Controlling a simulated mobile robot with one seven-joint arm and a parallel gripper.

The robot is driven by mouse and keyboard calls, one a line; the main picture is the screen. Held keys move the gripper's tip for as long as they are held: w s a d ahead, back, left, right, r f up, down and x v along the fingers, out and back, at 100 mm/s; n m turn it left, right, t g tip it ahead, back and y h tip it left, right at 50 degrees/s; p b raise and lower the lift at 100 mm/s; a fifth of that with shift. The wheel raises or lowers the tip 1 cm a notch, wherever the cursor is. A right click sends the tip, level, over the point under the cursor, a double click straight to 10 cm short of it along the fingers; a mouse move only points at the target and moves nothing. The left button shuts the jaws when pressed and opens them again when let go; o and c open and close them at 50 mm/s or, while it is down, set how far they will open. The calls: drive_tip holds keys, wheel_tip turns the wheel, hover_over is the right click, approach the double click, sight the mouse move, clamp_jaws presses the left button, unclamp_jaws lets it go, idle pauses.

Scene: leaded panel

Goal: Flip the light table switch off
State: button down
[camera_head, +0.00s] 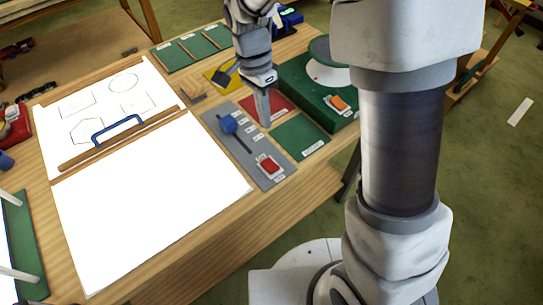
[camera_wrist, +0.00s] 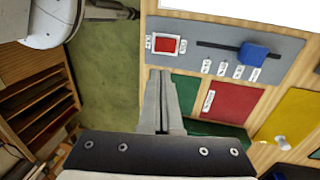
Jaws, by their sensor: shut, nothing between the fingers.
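The light table (camera_head: 150,225) is a large bright white panel set in a wooden bench. Beside it lies a grey control plate (camera_head: 250,160) with a red rocker switch (camera_head: 269,165) in a white frame and a blue slider knob (camera_head: 228,123). In the wrist view the red switch (camera_wrist: 166,45) has small labels at both sides, too small to read, and the blue knob (camera_wrist: 252,54) is to its right. My gripper (camera_head: 265,123) is shut and empty, pointing down beside the plate. In the wrist view its fingertips (camera_wrist: 160,73) appear just below the switch, apart from it.
A green box (camera_head: 310,95) with an orange switch (camera_head: 339,103) stands right of my gripper. Red (camera_head: 280,104) and green (camera_head: 301,137) mats lie near it. A wooden bar (camera_head: 120,140) with a blue handle (camera_head: 117,130) crosses the light table.

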sight(274, 168)
drive_tip(key=shift+f, duration=0.15)
drive_tip(key=f, duration=0.4)
drive_tip(key=s+d+f, duration=0.1)
drive_tip(key=f, duration=0.4)
drive_tip(key=s+f, duration=0.1)
drive_tip(key=f, duration=0.3)
drive_tip(key=shift+s+d+f, duration=0.1)
drive_tip(key=shift+d+f, duration=0.15)
drive_tip(key=shift+f, duration=0.1)
drive_tip(key=shift+s+d+f+t+y+b, duration=0.25)
drive_tip(key=shift+f+t+b, duration=0.2)
drive_tip(key=shift+b, duration=0.5)
drive_tip(key=shift+s+f+t+b, duration=0.15)
drive_tip(key=shift+t+b, duration=0.1)
drive_tip(key=shift+b, duration=0.25)
drive_tip(key=shift+r, duration=0.25)
drive_tip(key=shift+f, duration=0.1)
